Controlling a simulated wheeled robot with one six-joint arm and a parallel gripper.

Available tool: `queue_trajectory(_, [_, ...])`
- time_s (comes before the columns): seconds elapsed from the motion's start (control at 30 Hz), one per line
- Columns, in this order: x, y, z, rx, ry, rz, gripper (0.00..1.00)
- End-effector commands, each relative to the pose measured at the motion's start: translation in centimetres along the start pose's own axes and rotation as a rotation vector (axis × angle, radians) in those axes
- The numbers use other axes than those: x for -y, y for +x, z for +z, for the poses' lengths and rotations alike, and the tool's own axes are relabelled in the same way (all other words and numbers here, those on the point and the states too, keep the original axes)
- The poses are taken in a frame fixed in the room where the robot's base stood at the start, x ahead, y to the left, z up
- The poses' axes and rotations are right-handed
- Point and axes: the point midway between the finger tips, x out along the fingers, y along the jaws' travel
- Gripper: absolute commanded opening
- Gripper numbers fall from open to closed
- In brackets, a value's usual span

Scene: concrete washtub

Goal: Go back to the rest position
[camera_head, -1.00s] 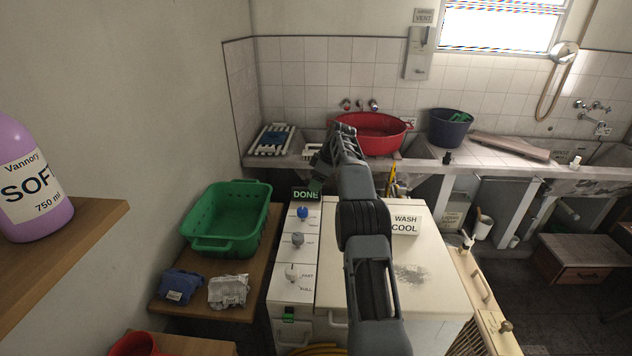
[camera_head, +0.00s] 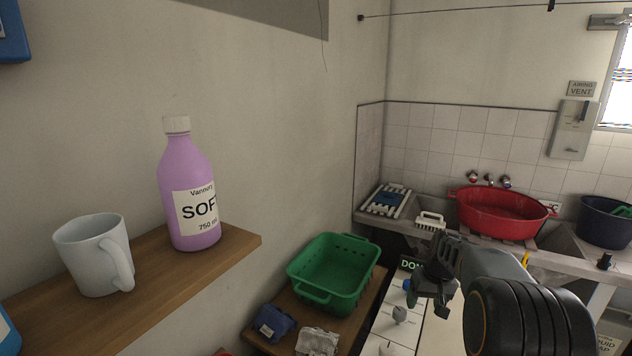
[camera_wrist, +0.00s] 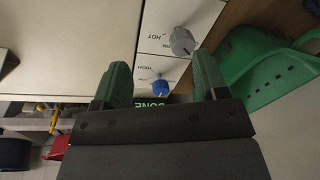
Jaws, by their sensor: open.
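My gripper (camera_head: 436,288) is in the lower right of the head view, above the white washing machine's control panel (camera_head: 385,322). In the wrist view its two green fingers (camera_wrist: 160,88) stand apart with nothing between them. Beyond the fingers are the panel's grey knob (camera_wrist: 182,41), a blue knob (camera_wrist: 158,87) and the dark "DONE" display (camera_wrist: 152,100). The gripper appears clear of the panel.
A shelf (camera_head: 150,285) at left holds a purple bottle (camera_head: 190,190) and a mug (camera_head: 92,255). A green basket (camera_head: 335,300) and two packets (camera_head: 272,322) sit beside the machine. Behind, a red tub (camera_head: 500,212), a scrubbing brush (camera_head: 430,220) and a dark blue bucket (camera_head: 604,225) line the counter.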

Motion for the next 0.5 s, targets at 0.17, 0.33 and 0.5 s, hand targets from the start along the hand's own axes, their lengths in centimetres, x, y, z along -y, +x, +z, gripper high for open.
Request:
queue_trajectory(0.17, [4.4, -1.9, 8.9, -0.017, 0.074, 0.059, 0.67])
queue_trajectory(0.33, [7.1, -2.5, 16.5, -0.056, 0.065, 0.094, 0.67])
queue_trajectory(0.5, [8.8, -2.8, 21.6, -0.103, -0.006, 0.106, 0.67])
